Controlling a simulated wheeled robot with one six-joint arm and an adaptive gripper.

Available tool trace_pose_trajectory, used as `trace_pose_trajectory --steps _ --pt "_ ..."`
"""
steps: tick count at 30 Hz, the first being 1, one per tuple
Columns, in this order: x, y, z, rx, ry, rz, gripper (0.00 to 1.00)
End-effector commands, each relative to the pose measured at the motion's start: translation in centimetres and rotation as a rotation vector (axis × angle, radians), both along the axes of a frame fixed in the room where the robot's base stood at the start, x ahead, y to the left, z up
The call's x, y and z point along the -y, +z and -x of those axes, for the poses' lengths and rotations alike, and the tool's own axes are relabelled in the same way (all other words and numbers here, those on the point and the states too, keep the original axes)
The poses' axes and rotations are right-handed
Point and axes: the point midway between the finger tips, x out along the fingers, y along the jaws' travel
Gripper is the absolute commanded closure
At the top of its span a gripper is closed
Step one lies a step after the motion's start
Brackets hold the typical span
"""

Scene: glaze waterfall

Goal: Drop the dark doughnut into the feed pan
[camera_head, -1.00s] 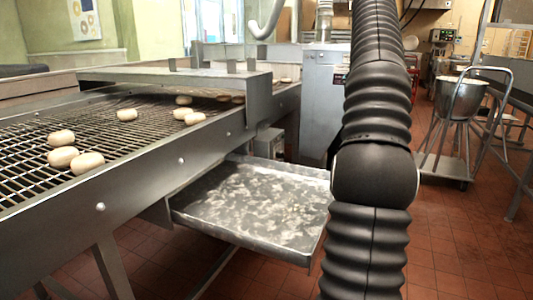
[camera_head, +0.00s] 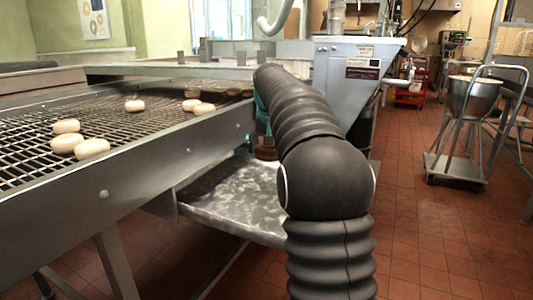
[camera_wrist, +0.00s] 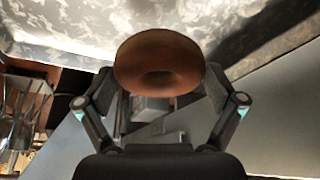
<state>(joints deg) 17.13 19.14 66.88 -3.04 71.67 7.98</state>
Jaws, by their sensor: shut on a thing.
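The dark doughnut (camera_wrist: 160,62) is brown and sits between the fingers of my gripper (camera_wrist: 160,85) in the wrist view. My gripper is shut on it. In the head view the dark doughnut (camera_head: 265,153) shows as a small brown shape below the end of my arm, over the far part of the feed pan. The feed pan (camera_head: 215,198) is a shallow metal tray with a mottled whitish floor, beside the conveyor. My arm hides its right part. Its mottled floor (camera_wrist: 95,20) fills the top of the wrist view, apart from the doughnut.
A mesh conveyor (camera_head: 100,120) with several pale doughnuts (camera_head: 92,149) runs along the left, its steel side rail (camera_head: 150,165) close to the pan. A grey machine housing (camera_head: 355,75) stands behind my arm. A bowl on a cart (camera_head: 472,100) stands right. The tiled floor between is clear.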

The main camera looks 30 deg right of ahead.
Motion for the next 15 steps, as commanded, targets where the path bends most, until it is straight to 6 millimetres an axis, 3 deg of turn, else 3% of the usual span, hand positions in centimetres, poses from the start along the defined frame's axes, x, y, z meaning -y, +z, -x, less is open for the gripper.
trace_pose_trajectory --steps 15 --pt "-0.6 -3.9 -0.2 0.0 0.011 0.0 0.41"
